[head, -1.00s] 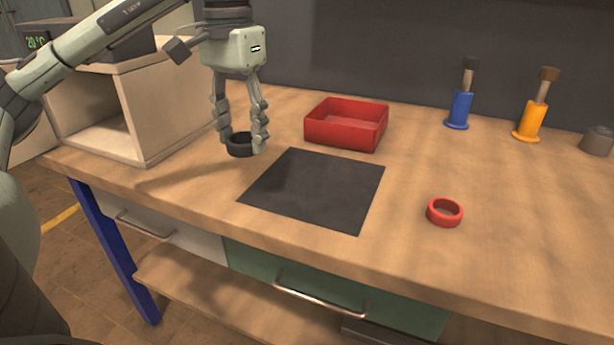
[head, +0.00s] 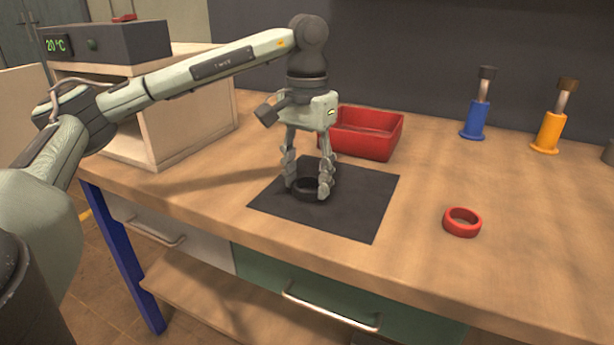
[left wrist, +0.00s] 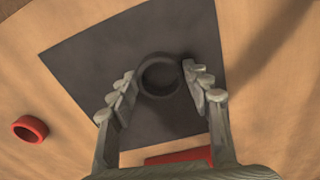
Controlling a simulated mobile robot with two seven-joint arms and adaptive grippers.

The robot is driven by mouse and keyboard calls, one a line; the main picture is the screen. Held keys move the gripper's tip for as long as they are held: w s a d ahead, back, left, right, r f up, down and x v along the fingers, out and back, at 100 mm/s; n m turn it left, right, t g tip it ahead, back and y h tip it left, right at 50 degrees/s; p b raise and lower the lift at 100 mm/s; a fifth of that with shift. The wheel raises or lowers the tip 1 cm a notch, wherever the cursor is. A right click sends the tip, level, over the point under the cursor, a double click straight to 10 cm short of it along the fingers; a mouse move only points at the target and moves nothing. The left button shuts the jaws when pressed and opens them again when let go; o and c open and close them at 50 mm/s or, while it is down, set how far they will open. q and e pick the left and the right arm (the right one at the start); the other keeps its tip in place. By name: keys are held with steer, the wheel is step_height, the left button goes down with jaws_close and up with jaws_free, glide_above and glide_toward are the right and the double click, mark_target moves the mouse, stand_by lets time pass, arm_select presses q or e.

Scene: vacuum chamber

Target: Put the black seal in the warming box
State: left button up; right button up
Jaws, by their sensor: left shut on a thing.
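The black seal (head: 308,196) is a dark ring between the fingers of my left gripper (head: 310,188), over the black mat (head: 365,200). The gripper points down and is shut on the seal. Whether the seal touches the mat or hangs just above it, I cannot tell. In the left wrist view the seal (left wrist: 143,77) lies between the two fingertips. The warming box (head: 190,118) stands at the left, pale with an open front and a dark top unit reading 20 °C. My left arm hides part of it. My right gripper is out of view.
A red tray (head: 375,147) stands behind the mat, close to the gripper. A red ring (head: 462,230) lies to the right. A blue-based tool (head: 475,120) and an orange-based tool (head: 549,132) stand at the back right. The bench's right front is clear.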

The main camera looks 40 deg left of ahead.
arm_select(q)
steer(key=shift+f, duration=0.15)
steer(key=o, duration=0.8)
